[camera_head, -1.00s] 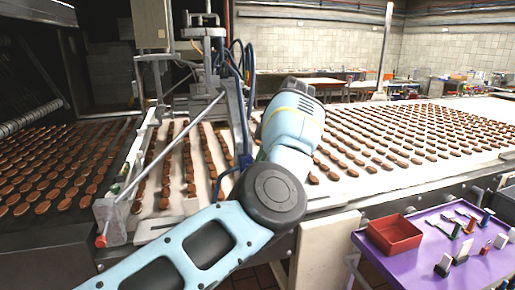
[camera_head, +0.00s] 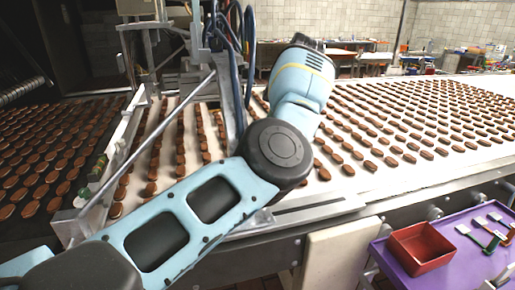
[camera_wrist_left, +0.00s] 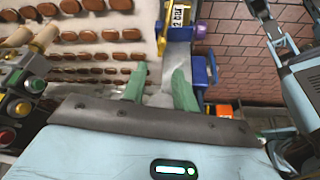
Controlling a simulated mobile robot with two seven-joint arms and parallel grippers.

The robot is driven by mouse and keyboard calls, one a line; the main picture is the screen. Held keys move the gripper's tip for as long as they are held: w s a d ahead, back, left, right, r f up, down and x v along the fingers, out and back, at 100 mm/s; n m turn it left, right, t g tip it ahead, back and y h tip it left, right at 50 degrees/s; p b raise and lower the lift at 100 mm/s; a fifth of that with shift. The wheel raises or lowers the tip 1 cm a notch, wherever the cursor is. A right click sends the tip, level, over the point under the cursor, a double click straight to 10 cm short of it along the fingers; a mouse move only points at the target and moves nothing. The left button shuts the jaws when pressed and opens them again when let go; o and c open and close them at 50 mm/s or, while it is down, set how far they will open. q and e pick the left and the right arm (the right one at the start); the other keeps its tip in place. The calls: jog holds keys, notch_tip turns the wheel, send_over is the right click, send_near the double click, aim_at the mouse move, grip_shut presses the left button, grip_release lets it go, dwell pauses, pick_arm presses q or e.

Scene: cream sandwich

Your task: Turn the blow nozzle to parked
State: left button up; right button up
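I cannot pick out the blow nozzle for certain. My left gripper (camera_wrist_left: 160,92) shows two green fingers spread apart in the left wrist view, with no object clearly held between them. Past the fingertips is a blue part with a yellow lettered label (camera_wrist_left: 180,14), and a blue bracket (camera_wrist_left: 207,70) stands to the right of the right finger. In the head view my left arm reaches across the conveyor and its fingers are hidden behind the wrist. Blue hoses (camera_head: 247,45) hang from the machine frame, left of the wrist.
The white conveyor (camera_head: 335,205) carries rows of brown biscuits. A slanted metal rod (camera_head: 150,145) crosses its left part. A purple table (camera_head: 420,275) with a red tray (camera_head: 420,248) stands at the lower right. Push buttons (camera_wrist_left: 36,84) lie left in the left wrist view.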

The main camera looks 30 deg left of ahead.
pick_arm(q)
jog(key=x, duration=0.7)
jog(key=shift+s+a+f, duration=0.15)
jog(key=shift+s+f, duration=0.05)
jog(key=shift+f, duration=0.15)
grip_shut()
